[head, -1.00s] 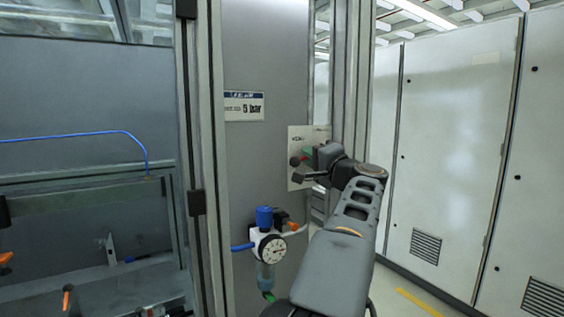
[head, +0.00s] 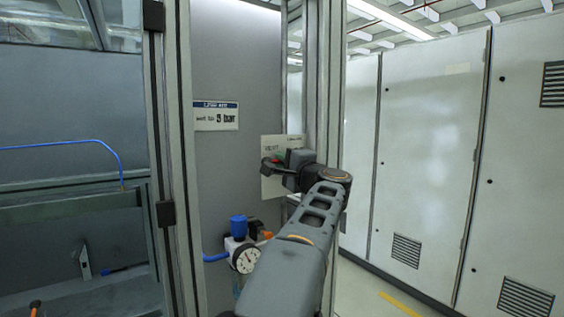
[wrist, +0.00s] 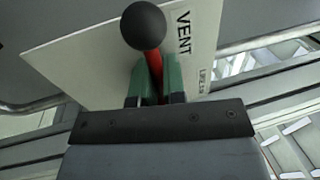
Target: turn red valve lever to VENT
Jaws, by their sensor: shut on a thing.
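The red valve lever (wrist: 155,68) with its black ball knob (wrist: 144,25) shows in the wrist view, standing out in front of a white label plate (wrist: 90,55). The word VENT (wrist: 184,32) is printed on the plate, just right of the knob in that view. My gripper (wrist: 155,85) is shut on the lever, with a green finger on each side of the red shaft. In the head view my gripper (head: 274,168) is at the plate (head: 270,187) on the grey panel, and it hides most of the lever. The lever's pivot is hidden.
A pressure gauge (head: 246,259) with a blue-capped regulator (head: 239,226) is mounted below left of the plate. A 5 bar sign (head: 216,116) is above it. A frame post (head: 328,80) stands close right of the plate. White cabinets (head: 430,150) line the right.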

